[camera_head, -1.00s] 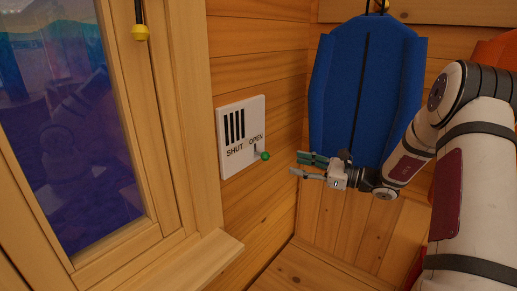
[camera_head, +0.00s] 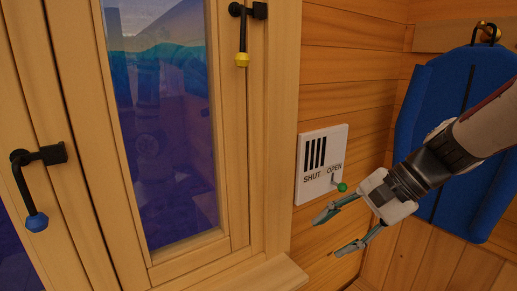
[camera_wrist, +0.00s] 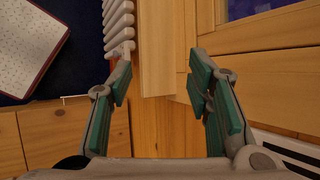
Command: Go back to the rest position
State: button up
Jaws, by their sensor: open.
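My gripper (camera_head: 330,236) is open and empty, in front of the wood wall just below the white vent panel (camera_head: 313,178). Its two teal-padded fingers are spread apart, and they also show in the wrist view (camera_wrist: 160,75) with nothing between them. The panel reads SHUT and OPEN; its small lever with a green knob (camera_head: 342,187) stands under OPEN. The upper finger lies just below the knob in the picture, and a gap shows between them. My arm comes in from the right and covers part of a blue padded garment (camera_head: 457,130).
A wood-framed window (camera_head: 165,130) fills the left, with a yellow-tipped handle (camera_head: 242,50) and a blue-tipped handle (camera_head: 35,190). A sill (camera_head: 270,275) juts out below. The wrist view shows a white ribbed radiator (camera_wrist: 117,22) and a pale cushion-like item (camera_wrist: 25,40).

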jog(key=s+d+r+n+t+h, duration=0.1)
jog(key=s+d+n+h, duration=0.1)
jog(key=s+n+h, duration=0.2)
jog(key=s+d+r+n+t+h, duration=0.2)
jog(key=s+n+h, duration=0.2)
jog(key=s, duration=0.7)
jog(key=shift+s+n, duration=0.25)
jog(key=shift+n, duration=0.85)
jog(key=shift+d, duration=0.1)
jog(key=shift+d, duration=0.2)
jog(key=c, duration=0.3)
jog(key=shift+s, duration=0.1)
